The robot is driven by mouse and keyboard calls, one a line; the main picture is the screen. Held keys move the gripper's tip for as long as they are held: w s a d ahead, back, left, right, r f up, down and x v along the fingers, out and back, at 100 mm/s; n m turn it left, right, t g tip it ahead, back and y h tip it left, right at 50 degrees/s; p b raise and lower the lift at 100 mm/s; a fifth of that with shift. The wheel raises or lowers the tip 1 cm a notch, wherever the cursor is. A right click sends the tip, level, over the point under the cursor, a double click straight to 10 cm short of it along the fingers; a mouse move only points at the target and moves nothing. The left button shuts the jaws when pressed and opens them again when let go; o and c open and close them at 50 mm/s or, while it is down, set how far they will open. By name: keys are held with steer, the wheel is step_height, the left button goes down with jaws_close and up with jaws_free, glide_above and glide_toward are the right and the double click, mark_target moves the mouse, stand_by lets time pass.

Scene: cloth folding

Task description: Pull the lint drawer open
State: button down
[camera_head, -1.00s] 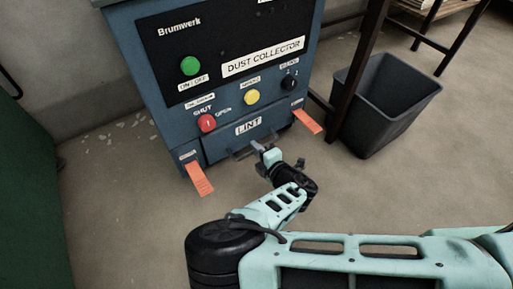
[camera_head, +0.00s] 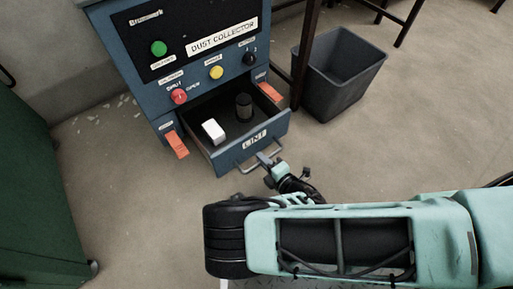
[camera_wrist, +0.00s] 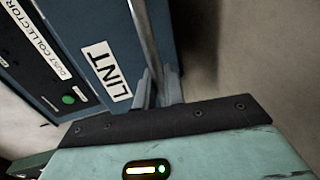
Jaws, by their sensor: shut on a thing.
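The lint drawer (camera_head: 257,138) stands pulled well out of the blue dust collector (camera_head: 118,60) in the head view. A white block (camera_head: 213,131) and a dark cylinder (camera_head: 244,107) lie inside it. My gripper (camera_head: 270,160) is shut on the metal bar handle (camera_head: 249,158) on the drawer's front. In the wrist view the fingers (camera_wrist: 158,88) close around the handle bar (camera_wrist: 146,40), beside the LINT label (camera_wrist: 107,70). The wrist view does not show the drawer's inside.
Orange tabs (camera_head: 176,145) and (camera_head: 269,91) flank the drawer. Red (camera_head: 179,96), green (camera_head: 158,48) and yellow (camera_head: 216,72) buttons sit above it. A dark bin (camera_head: 337,75) stands at the right, by a table leg. A green cabinet (camera_head: 35,190) is at the left.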

steer(key=shift+f+p+v, duration=0.2)
steer(key=shift+p+v, duration=0.1)
steer(key=shift+v, duration=0.6)
steer(key=shift+f+p+v, duration=0.15)
steer(key=shift+p+v, duration=0.1)
steer(key=shift+v, duration=0.65)
steer(key=shift+s, duration=0.1)
steer(key=c, duration=1.6)
jaws_free()
steer(key=shift+o, duration=0.2)
